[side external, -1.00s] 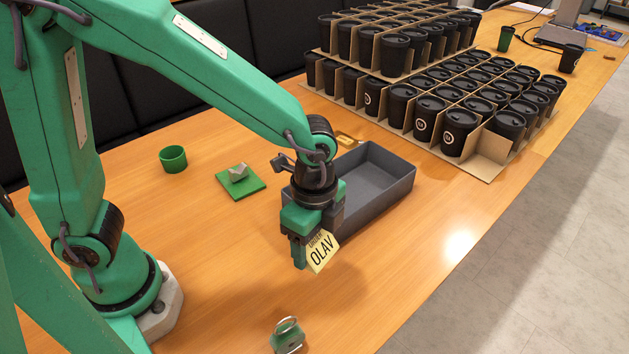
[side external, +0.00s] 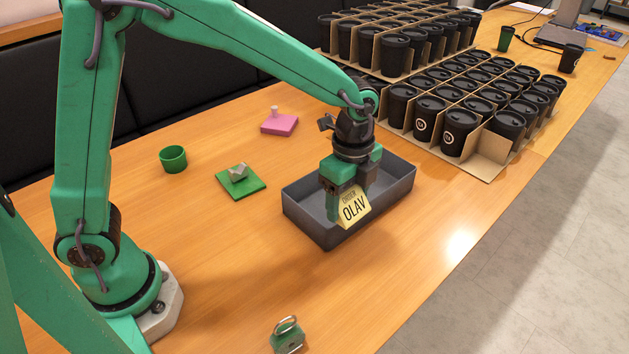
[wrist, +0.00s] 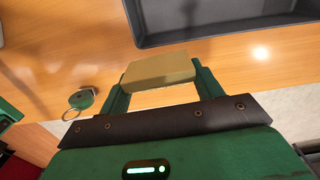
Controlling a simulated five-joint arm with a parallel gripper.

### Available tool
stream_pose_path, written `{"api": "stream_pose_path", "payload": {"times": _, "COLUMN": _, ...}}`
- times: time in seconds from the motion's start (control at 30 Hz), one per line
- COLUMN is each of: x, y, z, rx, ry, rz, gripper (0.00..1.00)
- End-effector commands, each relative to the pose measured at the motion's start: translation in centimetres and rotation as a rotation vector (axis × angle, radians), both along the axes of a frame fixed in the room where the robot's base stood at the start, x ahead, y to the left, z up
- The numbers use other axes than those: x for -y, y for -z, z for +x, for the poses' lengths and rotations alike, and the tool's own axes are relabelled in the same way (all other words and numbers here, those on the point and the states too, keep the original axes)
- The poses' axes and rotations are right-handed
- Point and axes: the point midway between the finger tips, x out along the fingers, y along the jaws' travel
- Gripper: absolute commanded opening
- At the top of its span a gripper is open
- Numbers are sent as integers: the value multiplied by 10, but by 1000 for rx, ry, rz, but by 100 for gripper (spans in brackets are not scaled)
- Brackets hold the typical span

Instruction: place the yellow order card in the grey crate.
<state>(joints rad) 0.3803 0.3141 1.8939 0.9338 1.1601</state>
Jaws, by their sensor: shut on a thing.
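The yellow order card (side external: 355,207), printed "ORDER OLAV", is held between the fingers of my gripper (side external: 347,198), which is shut on it. In the wrist view the card (wrist: 158,70) shows as a tan slab spanning the fingertips. The grey crate (side external: 306,218) stands open on the table. In the side view the card and fingers overlap the crate's interior and near wall. In the wrist view the crate (wrist: 215,38) lies beyond the card, its edge apart from it in the picture. The arm hides part of the crate's far side.
A green cup (side external: 173,159), a green square with a grey piece (side external: 240,182) and a pink block with a peg (side external: 280,124) lie left of the crate. A green ringed item (side external: 287,336) lies in front. Black cups in cardboard trays (side external: 470,105) fill the back right.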

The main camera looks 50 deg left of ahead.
Motion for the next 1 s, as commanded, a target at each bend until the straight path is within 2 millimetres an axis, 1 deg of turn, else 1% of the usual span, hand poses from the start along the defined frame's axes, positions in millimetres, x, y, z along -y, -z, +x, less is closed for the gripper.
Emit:
{"api": "stream_pose_path", "payload": {"times": 0.03, "x": -3, "y": 0, "z": 7, "rx": 0, "ry": 9, "rz": 0, "gripper": 43}}
{"api": "stream_pose_path", "payload": {"times": 0.13, "x": -6, "y": -2, "z": 13, "rx": 0, "ry": 24, "rz": 0, "gripper": 43}}
{"api": "stream_pose_path", "payload": {"times": 0.4, "x": -8, "y": 0, "z": 17, "rx": -1, "ry": 30, "rz": 0, "gripper": 43}}
{"api": "stream_pose_path", "payload": {"times": 0.57, "x": -18, "y": 7, "z": 24, "rx": -1, "ry": 27, "rz": 0, "gripper": 43}}
{"api": "stream_pose_path", "payload": {"times": 1.0, "x": -72, "y": 48, "z": 66, "rx": -1, "ry": 26, "rz": 0, "gripper": 43}}
